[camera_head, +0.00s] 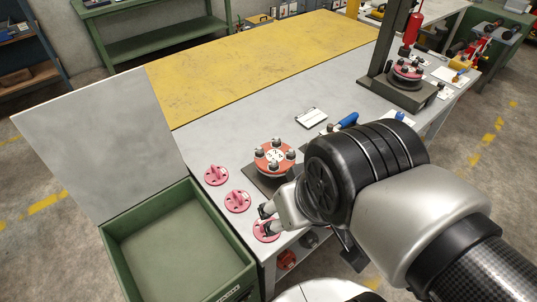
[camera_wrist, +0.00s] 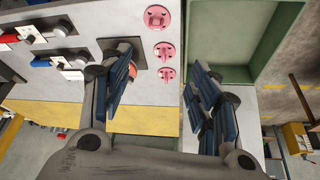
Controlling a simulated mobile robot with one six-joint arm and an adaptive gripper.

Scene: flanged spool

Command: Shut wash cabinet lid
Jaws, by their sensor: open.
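The wash cabinet (camera_head: 180,245) is an open green box at the lower left in the head view. Its flat grey lid (camera_head: 100,145) stands raised at the box's far side, tilted back, and the inside shows empty. The cabinet (camera_wrist: 205,28) also shows at the upper right in the wrist view. My gripper (camera_head: 266,220) is right of the cabinet, over the near end of the grey bench and apart from the lid. In the wrist view my gripper (camera_wrist: 160,68) has its two fingers spread with nothing held between them.
Pink flanged parts (camera_head: 237,201) stand in a row on the bench between cabinet and gripper, partly hidden by a finger. A red flanged spool (camera_head: 274,157) with dark knobs sits on a dark plate behind my gripper. A yellow bench area (camera_head: 260,65) lies beyond, mostly clear.

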